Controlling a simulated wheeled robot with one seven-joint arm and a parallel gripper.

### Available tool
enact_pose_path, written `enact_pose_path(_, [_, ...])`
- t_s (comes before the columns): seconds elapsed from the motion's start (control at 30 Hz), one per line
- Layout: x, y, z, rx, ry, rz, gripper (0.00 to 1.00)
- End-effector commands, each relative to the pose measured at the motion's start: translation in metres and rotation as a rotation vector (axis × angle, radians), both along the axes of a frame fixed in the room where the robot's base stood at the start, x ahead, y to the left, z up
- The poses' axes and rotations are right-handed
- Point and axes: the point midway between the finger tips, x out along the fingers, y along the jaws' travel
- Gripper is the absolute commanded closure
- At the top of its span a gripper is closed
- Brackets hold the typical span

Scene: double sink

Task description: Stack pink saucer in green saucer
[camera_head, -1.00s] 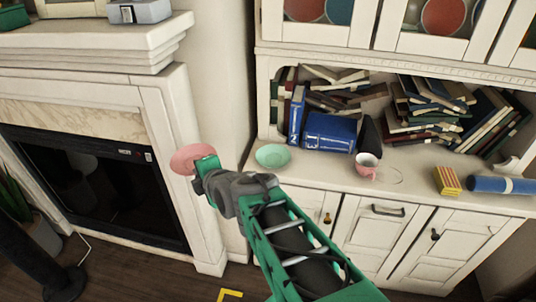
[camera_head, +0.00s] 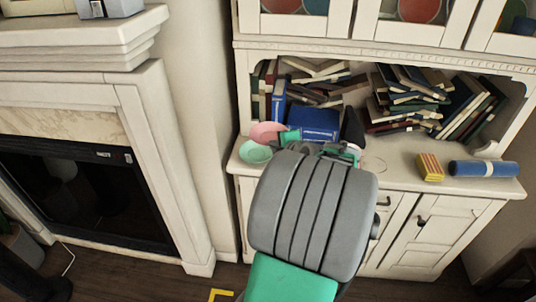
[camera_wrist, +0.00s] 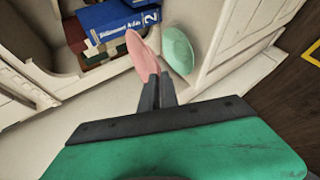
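The pink saucer (camera_head: 267,131) is at the left end of the cabinet counter, and its image lies just behind and above the green saucer (camera_head: 255,153). The wrist view shows the pink saucer (camera_wrist: 141,54) tilted, close to the left of the green saucer (camera_wrist: 178,50). My gripper (camera_wrist: 156,82) is shut on the pink saucer's near rim. In the head view my gripper (camera_head: 287,137) is at the pink saucer's right side. The green saucer rests on the counter. I cannot tell whether the two saucers touch.
Blue books (camera_head: 312,122) stand close behind my gripper. More books (camera_head: 415,98) fill the shelf to the right. A striped yellow box (camera_head: 430,167) and a blue roll (camera_head: 484,168) lie on the counter's right. My arm hides the middle of the counter front.

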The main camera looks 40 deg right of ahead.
Motion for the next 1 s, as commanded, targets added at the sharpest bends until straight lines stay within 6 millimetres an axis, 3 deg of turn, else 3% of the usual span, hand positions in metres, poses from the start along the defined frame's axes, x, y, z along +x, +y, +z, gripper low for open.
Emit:
enact_pose_path(0.2, [0.037,-0.015,-0.045,0.002,0.001,0.003,1.0])
enact_pose_path(0.5, [0.048,-0.022,-0.084,0.002,0.001,-0.001,1.0])
enact_pose_path(1.0, [0.048,-0.022,-0.096,-0.002,-0.001,-0.001,1.0])
